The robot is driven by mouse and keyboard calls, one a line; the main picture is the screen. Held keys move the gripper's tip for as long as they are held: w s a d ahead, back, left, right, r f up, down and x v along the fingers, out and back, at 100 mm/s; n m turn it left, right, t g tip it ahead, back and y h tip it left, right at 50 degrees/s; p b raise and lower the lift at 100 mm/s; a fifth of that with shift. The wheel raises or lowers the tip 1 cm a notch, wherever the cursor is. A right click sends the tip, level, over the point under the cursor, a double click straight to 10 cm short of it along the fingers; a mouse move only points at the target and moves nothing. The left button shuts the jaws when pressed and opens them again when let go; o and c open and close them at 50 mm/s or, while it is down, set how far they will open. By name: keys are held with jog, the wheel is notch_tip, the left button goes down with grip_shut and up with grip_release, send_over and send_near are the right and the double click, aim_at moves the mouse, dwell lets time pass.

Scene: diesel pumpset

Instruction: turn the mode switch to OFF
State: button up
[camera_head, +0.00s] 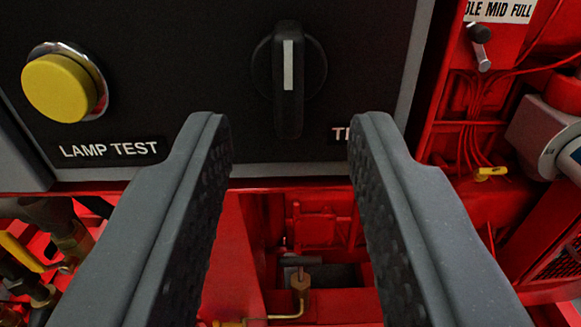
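The mode switch (289,78) is a black rotary knob on the dark control panel (190,40), at the upper middle of the view. Its white pointer line stands upright, pointing to the top of the picture. No OFF label is in view; a label starting with "T" (341,135) shows at the knob's lower right, mostly hidden by my right finger. My gripper (283,135) is open and empty. Its two grey fingers reach up from the bottom, one to each side and below the knob, apart from it.
A yellow LAMP TEST button (60,88) sits left of the knob. The panel's grey edge (411,60) runs down the right. Beyond it are red framework, red wires (470,120) and a small lever (480,45) under a "MID FULL" plate (499,11). Pipes and brass fittings (300,282) lie below the panel.

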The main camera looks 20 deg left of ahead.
jog(key=b+v, duration=0.6)
jog(key=v, duration=0.3)
jog(key=shift+b, duration=0.3)
jog(key=shift+s, duration=0.1)
jog(key=d+r+m+h+p, duration=0.15)
jog(key=d+r, duration=0.25)
jog(key=r, duration=0.5)
jog(key=d+r+h+p, duration=0.15)
jog(key=d+r, duration=0.25)
jog(key=r, duration=0.5)
jog(key=s+d+r+g+h, duration=0.1)
jog(key=s+d+r, duration=0.3)
jog(key=r, duration=0.3)
jog(key=s+d+r+m+g+h+p, duration=0.1)
jog(key=s+d+r, duration=0.3)
jog(key=r, duration=0.4)
jog(key=shift+s, duration=0.5)
